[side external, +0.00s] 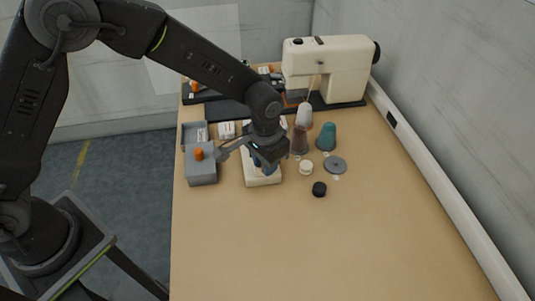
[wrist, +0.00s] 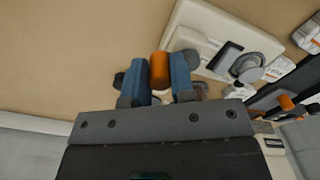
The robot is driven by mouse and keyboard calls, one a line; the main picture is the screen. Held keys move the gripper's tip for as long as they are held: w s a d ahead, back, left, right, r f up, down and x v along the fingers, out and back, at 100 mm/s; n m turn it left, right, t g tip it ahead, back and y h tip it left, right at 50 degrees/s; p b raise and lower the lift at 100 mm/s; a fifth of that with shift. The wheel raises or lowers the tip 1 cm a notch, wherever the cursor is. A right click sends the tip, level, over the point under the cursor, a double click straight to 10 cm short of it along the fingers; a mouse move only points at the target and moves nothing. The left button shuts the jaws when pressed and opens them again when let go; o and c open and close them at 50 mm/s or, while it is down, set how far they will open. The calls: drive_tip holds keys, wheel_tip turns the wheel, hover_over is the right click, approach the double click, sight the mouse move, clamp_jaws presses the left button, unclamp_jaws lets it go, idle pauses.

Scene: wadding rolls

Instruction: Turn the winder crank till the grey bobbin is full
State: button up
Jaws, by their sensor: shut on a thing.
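The winder is a cream block (side external: 262,180) on the table, under my gripper in the side view. In the wrist view its cream body (wrist: 196,22) lies just beyond my fingers. My gripper (wrist: 158,82) has its blue fingers shut on an orange crank handle (wrist: 158,68), one finger on each side. In the side view my gripper (side external: 263,166) hides the handle. A round grey part (wrist: 248,67) on the winder, perhaps the grey bobbin, shows in the wrist view. How much thread it holds I cannot tell.
Right of the winder stand thread cones, one teal (side external: 326,136), a cream spool (side external: 306,167), a grey disc (side external: 335,165) and a black cap (side external: 319,189). A grey box with an orange knob (side external: 199,154) is to the left. A sewing machine (side external: 330,68) stands behind. The front table is clear.

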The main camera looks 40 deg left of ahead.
drive_tip(key=shift+s+a, duration=0.2)
drive_tip(key=shift+a, duration=0.25)
drive_tip(key=shift+s+a, duration=0.2)
drive_tip(key=shift+a, duration=0.25)
drive_tip(key=shift+w+a+r, duration=0.1)
drive_tip(key=shift+w+a, duration=0.05)
drive_tip(key=shift+a, duration=0.75)
